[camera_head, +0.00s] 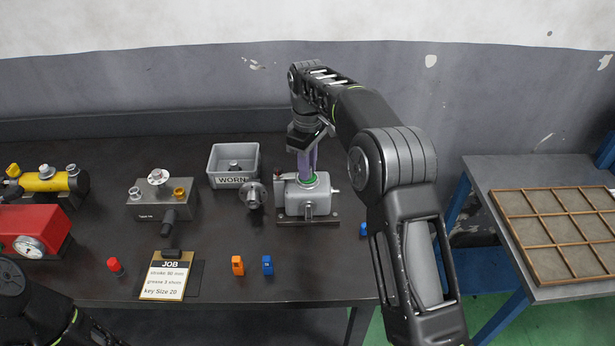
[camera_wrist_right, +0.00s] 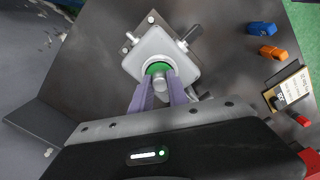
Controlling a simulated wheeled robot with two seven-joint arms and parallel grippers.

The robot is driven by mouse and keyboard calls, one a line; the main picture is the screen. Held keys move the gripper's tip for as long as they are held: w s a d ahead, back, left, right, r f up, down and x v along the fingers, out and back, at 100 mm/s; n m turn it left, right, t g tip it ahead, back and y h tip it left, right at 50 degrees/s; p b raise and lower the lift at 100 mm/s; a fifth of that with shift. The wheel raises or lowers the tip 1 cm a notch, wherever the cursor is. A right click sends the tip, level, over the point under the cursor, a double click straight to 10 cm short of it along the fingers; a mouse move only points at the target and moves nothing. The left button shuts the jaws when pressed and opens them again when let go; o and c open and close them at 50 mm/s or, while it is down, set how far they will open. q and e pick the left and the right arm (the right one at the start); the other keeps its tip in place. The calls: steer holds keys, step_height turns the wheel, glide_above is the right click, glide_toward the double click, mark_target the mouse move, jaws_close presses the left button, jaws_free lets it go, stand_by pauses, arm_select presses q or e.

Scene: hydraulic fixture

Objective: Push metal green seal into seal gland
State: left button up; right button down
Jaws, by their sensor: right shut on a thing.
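The metal green seal (camera_wrist_right: 157,68) shows as a green ring around a grey metal rod end (camera_wrist_right: 160,82) at the top of the pale grey fixture block (camera_wrist_right: 152,46). In the head view the green seal (camera_head: 308,182) is a thin band on top of the block (camera_head: 307,198). My right gripper (camera_head: 308,172) points down over the block, its purple fingers shut on the seal, one on each side of the rod. The gland opening is mostly hidden by the fingers and seal, so I cannot tell how deep the seal sits. My left gripper is not in view.
A grey WORN bin (camera_head: 233,181) and a round metal part (camera_head: 253,195) stand left of the block. A grey fixture (camera_head: 163,205) and a JOB card (camera_head: 167,276) are further left. Orange (camera_head: 238,265) and blue (camera_head: 267,265) blocks lie in front. A divided tray (camera_head: 560,235) is right.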

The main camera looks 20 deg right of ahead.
steer(key=shift+f, duration=0.15)
steer(key=c, duration=1.2)
jaws_free()
step_height(320, 180, up, 6)
steer(key=p, duration=0.3)
steer(key=shift+r, duration=0.8)
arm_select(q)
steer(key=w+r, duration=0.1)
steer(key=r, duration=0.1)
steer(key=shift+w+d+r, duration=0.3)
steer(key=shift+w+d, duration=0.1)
arm_select(e)
steer(key=shift+r, duration=0.1)
